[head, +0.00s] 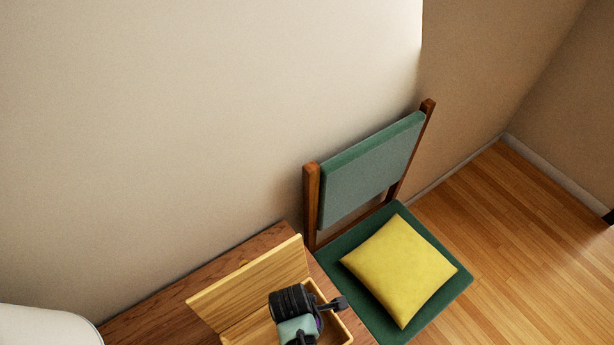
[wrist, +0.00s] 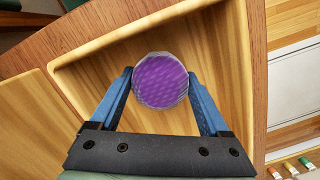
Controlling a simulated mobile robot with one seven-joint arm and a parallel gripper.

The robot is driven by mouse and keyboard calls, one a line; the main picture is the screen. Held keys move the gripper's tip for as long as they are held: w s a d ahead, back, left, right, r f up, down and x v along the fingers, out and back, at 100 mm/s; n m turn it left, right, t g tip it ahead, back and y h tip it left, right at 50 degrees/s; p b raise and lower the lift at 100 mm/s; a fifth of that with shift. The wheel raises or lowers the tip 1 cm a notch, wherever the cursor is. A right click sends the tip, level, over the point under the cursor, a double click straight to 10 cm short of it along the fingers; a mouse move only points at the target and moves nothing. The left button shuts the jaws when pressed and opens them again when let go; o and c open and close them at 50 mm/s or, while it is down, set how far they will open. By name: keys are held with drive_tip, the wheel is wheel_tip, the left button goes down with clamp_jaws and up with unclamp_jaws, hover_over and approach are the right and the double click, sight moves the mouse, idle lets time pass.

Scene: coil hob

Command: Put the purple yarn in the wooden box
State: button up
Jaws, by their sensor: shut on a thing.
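The purple yarn (wrist: 160,80) is a round purple ball between my two blue fingers in the wrist view. My gripper (wrist: 160,85) is shut on it. The open wooden box (wrist: 235,70) lies beneath and around the yarn in the wrist view. In the head view my gripper (head: 318,325) is over the wooden box (head: 345,325), whose lid (head: 255,280) stands open on the left. Only a sliver of purple shows there beside my gripper. I cannot tell whether the yarn touches the box floor.
The box stands on a brown wooden table (head: 150,310) near the wall. A green chair (head: 370,165) with a yellow cushion (head: 400,270) stands to the right. A white rounded object (head: 40,325) is at the lower left. Small coloured items (wrist: 290,170) show at the wrist view's lower right.

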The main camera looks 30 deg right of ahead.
drive_tip(key=shift+f, duration=0.25)
drive_tip(key=shift+f, duration=0.15)
drive_tip(key=o, duration=1.2)
drive_tip(key=r, duration=0.4)
drive_tip(key=a+r, duration=0.1)
drive_tip(key=r, duration=0.3)
drive_tip(key=r+p, duration=0.1)
drive_tip(key=r, duration=0.3)
drive_tip(key=shift+w+a+r, duration=0.1)
drive_tip(key=shift+w+a, duration=0.05)
drive_tip(key=shift+w, duration=0.15)
